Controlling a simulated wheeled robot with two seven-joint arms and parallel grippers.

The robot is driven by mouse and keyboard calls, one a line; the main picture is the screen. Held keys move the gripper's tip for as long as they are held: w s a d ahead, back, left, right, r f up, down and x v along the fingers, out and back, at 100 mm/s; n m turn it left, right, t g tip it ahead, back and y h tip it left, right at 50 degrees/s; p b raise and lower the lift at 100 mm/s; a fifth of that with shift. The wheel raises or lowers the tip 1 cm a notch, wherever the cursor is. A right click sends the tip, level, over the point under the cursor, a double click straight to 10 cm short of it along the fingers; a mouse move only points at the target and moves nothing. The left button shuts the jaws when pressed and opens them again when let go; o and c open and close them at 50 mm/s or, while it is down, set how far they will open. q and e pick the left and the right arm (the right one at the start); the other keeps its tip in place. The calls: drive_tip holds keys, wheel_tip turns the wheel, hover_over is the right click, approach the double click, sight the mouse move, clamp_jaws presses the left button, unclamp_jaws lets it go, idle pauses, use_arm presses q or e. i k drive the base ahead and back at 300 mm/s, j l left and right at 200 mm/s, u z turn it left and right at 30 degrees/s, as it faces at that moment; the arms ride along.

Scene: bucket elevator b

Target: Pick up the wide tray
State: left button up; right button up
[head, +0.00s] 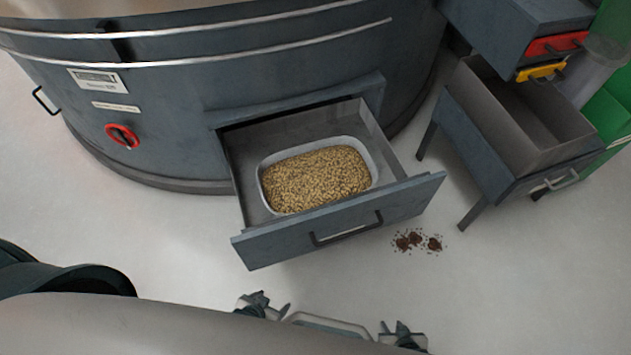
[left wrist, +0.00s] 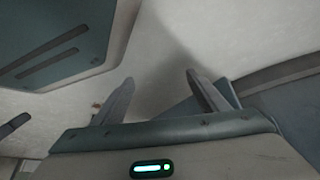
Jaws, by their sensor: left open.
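A wide pale tray (head: 374,171) with rounded corners lies in the open drawer (head: 340,222) and is filled with golden grain-like pieces (head: 315,180). My left gripper (head: 272,301) is low in the head view, on the near side of the drawer and apart from the tray. In the left wrist view its two fingers (left wrist: 159,77) are spread with nothing between them. My right gripper (head: 397,329) is at the bottom of the head view, to the right of the left one. It is small and partly cut off, so its opening is unclear.
The drawer, with a dark handle (head: 346,230), sticks out of a large round grey machine (head: 190,110). A grey open bin (head: 520,120) on legs stands at right. Dark reddish-brown crumbs (head: 416,241) lie on the pale floor. Floor at lower right is clear.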

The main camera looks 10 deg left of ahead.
sight(301, 177)
drive_tip(key=i+l+u, duration=0.15)
drive_tip(key=l, duration=0.35)
drive_tip(key=i+l+u, duration=0.2)
drive_tip(key=l, duration=0.3)
drive_tip(key=i+l+u, duration=0.15)
drive_tip(key=l, duration=0.35)
drive_tip(key=l+u, duration=0.2)
drive_tip(key=l, duration=0.35)
